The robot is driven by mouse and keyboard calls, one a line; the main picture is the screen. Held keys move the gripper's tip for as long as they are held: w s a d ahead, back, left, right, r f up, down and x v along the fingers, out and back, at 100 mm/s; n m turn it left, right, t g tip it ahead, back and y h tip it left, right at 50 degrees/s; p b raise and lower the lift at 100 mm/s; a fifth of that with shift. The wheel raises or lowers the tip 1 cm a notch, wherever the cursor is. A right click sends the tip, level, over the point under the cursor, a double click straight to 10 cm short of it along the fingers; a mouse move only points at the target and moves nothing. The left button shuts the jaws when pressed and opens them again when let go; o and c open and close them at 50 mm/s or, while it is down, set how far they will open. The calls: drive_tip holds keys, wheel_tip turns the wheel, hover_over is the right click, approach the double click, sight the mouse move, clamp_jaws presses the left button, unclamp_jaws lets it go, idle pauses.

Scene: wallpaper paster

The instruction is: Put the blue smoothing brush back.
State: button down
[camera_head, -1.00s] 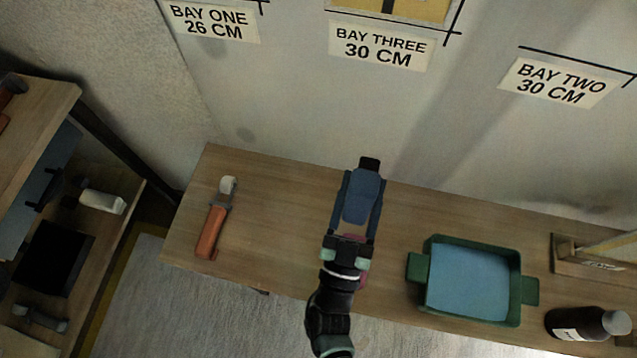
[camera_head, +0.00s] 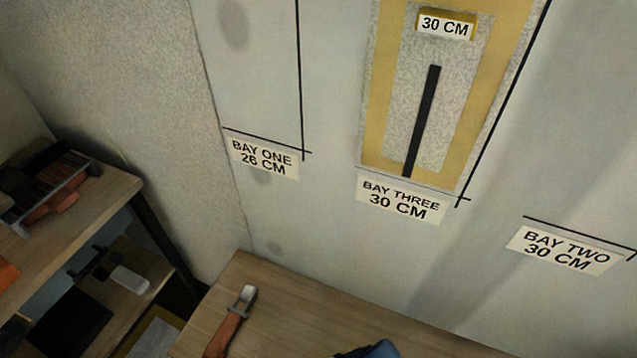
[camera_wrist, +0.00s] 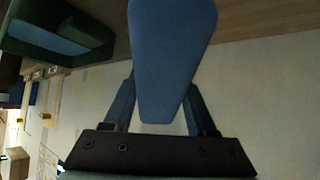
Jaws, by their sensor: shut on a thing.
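The blue smoothing brush (camera_wrist: 172,50) is in my gripper (camera_wrist: 165,105). In the wrist view its wide blue body lies between the two fingers, and its far end runs out of the top of the picture. In the head view only a bit of blue (camera_head: 378,349), likely the brush, shows at the bottom edge over the table. The rest of the gripper is out of that view.
The wooden table (camera_head: 300,305) holds an orange-handled tool (camera_head: 232,320) at its left. Behind it is a wall with bay labels and a yellow-bordered panel (camera_head: 372,110). Shelves (camera_head: 110,190) stand at left. A green tray (camera_wrist: 30,48) shows in the wrist view.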

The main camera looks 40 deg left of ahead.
drive_tip(key=s+a+n+g+y+p, duration=0.1)
drive_tip(key=s+a+n+g+y, duration=0.1)
drive_tip(key=a, duration=0.6)
drive_tip(key=s+a+r+n+g+y+p, duration=0.1)
drive_tip(key=s+a+n+g+y, duration=0.1)
drive_tip(key=a+n, duration=0.3)
drive_tip(key=s+a+g, duration=0.1)
drive_tip(key=a, duration=0.2)
drive_tip(key=shift+y, duration=0.4)
drive_tip(key=shift+s, duration=0.1)
wheel_tip(320, 180, down, 10)
drive_tip(key=shift+r+b, duration=0.2)
drive_tip(key=shift+b, duration=0.45)
drive_tip(key=shift+c, duration=1)
unclamp_jaws()
drive_tip(key=shift+f, duration=0.1)
drive_tip(key=shift+f, duration=0.1)
drive_tip(key=p+v, duration=0.2)
drive_tip(key=v, duration=1.1)
drive_tip(key=shift+a, duration=0.15)
